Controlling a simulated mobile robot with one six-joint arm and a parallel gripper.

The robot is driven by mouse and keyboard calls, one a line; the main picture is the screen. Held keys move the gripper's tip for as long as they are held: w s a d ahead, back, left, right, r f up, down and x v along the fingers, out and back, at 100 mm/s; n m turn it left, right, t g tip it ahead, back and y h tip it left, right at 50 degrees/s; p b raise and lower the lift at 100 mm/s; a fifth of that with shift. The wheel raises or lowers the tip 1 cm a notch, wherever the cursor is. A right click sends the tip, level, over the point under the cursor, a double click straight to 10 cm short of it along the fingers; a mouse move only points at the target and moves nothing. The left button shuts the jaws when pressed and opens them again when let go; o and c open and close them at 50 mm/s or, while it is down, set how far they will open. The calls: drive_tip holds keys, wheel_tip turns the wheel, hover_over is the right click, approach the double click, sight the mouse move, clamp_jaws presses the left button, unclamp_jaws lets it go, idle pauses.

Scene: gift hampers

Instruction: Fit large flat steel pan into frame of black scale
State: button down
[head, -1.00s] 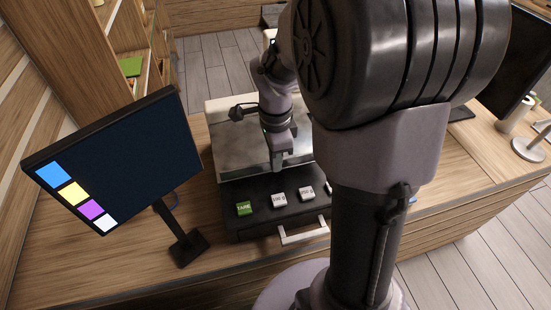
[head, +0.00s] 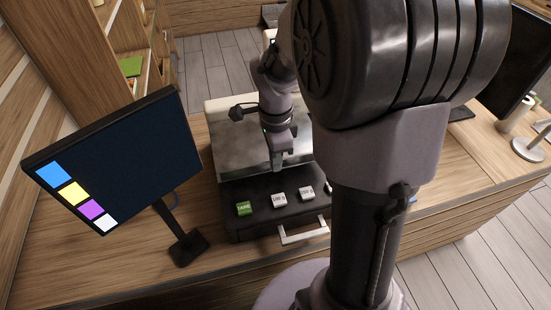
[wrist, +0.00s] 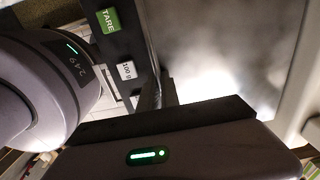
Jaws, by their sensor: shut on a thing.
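The black scale (head: 238,196) stands on the wooden counter. Its front panel carries a green TARE button (head: 244,208) and pale weight buttons (head: 279,200). The large flat steel pan (head: 232,150) lies over the scale behind the buttons, partly hidden by my arm. My gripper (head: 277,165) points down at the pan's front edge and is shut on it. In the wrist view the pan (wrist: 225,45) fills the upper right, beside the scale's black panel (wrist: 122,45). I cannot tell whether the pan sits fully in the frame.
A dark touch screen (head: 130,160) on a stand is at the left, close to the scale. A white handle (head: 303,235) juts from the front below the buttons. Another monitor (head: 515,65) is at the far right. Bare counter (head: 120,265) lies at the front left.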

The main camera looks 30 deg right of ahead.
drive_tip(key=shift+f+b, duration=1.4)
drive_tip(key=shift+b, duration=0.45)
idle(3.8)
drive_tip(key=c, duration=1.5)
unclamp_jaws()
drive_tip(key=shift+r, duration=0.15)
drive_tip(key=shift+r+p, duration=2.7)
drive_tip(key=shift+r, duration=0.65)
